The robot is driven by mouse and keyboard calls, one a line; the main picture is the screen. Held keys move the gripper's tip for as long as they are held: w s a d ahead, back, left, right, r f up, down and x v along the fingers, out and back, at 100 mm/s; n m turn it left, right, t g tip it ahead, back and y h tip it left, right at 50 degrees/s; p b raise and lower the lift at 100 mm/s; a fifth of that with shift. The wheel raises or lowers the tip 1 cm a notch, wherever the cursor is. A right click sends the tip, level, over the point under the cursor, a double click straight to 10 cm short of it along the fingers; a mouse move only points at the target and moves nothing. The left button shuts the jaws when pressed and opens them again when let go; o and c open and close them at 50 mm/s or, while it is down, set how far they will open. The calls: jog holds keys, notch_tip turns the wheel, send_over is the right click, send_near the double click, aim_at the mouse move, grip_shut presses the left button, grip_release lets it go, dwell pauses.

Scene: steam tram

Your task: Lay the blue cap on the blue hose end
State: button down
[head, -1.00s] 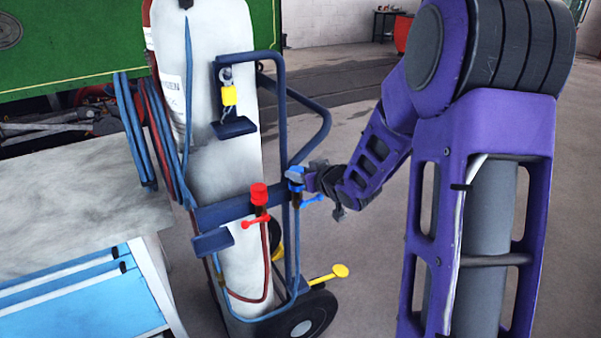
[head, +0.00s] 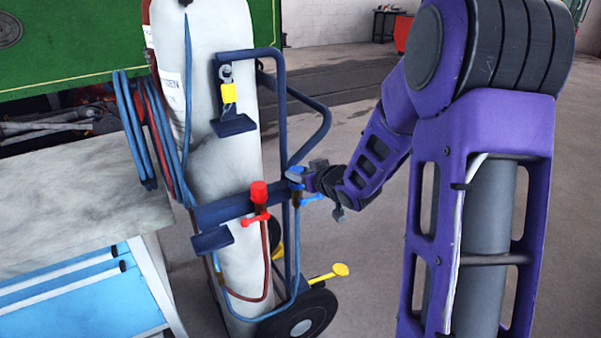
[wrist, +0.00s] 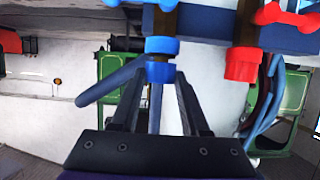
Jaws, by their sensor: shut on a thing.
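My gripper (wrist: 160,78) is shut on the blue cap (wrist: 160,72), which sits between the fingertips in the wrist view. The blue hose end (wrist: 162,45), with a blue collar, lies just beyond the cap and in line with it.
A red cap (head: 258,191) stands on the red hose fitting close to the left. The trolley's dark blue frame (head: 322,125) rises behind my gripper. A grey cylinder (head: 222,160) and a workbench (head: 80,200) are to the left. The floor on the right is open.

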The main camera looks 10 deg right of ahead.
jog(key=shift+f, duration=0.35)
jog(key=shift+c, duration=1.6)
grip_release()
jog(key=shift+r, duration=0.1)
notch_tip(320, 180, up, 3)
jog(key=shift+r+p, duration=0.15)
jog(key=shift+p, duration=1.05)
jog(key=shift+r+p, duration=0.4)
jog(key=shift+r, duration=2.1)
